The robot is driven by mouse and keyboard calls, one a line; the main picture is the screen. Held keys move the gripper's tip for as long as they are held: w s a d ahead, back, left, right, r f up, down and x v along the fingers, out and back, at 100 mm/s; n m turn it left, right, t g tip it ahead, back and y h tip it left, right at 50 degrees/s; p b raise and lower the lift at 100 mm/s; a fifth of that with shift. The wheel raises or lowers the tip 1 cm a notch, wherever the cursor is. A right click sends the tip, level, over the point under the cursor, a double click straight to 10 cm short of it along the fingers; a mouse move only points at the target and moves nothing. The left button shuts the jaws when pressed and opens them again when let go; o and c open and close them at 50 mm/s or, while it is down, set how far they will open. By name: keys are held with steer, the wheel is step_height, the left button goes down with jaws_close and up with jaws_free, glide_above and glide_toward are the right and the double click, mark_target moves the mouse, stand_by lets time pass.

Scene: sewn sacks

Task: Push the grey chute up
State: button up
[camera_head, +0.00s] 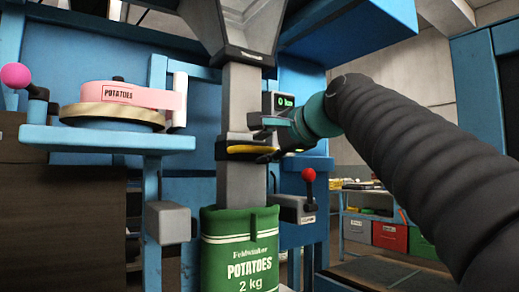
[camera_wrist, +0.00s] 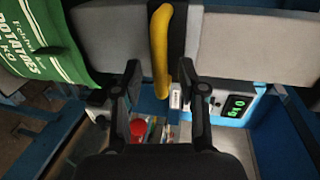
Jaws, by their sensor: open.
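The grey chute (camera_head: 240,95) comes down from a funnel, and its lower end goes into the mouth of the green potato sack (camera_head: 240,250). A yellow handle (camera_head: 252,150) sits on a dark band around the chute. My gripper (camera_head: 268,140) is open at the handle's right side, one finger above it and one below. In the wrist view, the handle (camera_wrist: 160,50) reaches between my open fingertips (camera_wrist: 160,73), with gaps visible on both sides. The chute (camera_wrist: 235,48) spans the top of that view, with the sack (camera_wrist: 45,40) at left.
A red-knobbed lever (camera_head: 308,176) stands right of the sack, below my gripper. A scale display (camera_head: 286,102) reading 0 kg is behind my gripper. At left, a blue shelf (camera_head: 105,139) holds a pink label roll (camera_head: 133,96), with a pink-knobbed lever (camera_head: 16,76) beside it.

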mark_target(248, 174)
steer(key=shift+x, duration=1.25)
steer(key=shift+c, duration=0.2)
jaws_close()
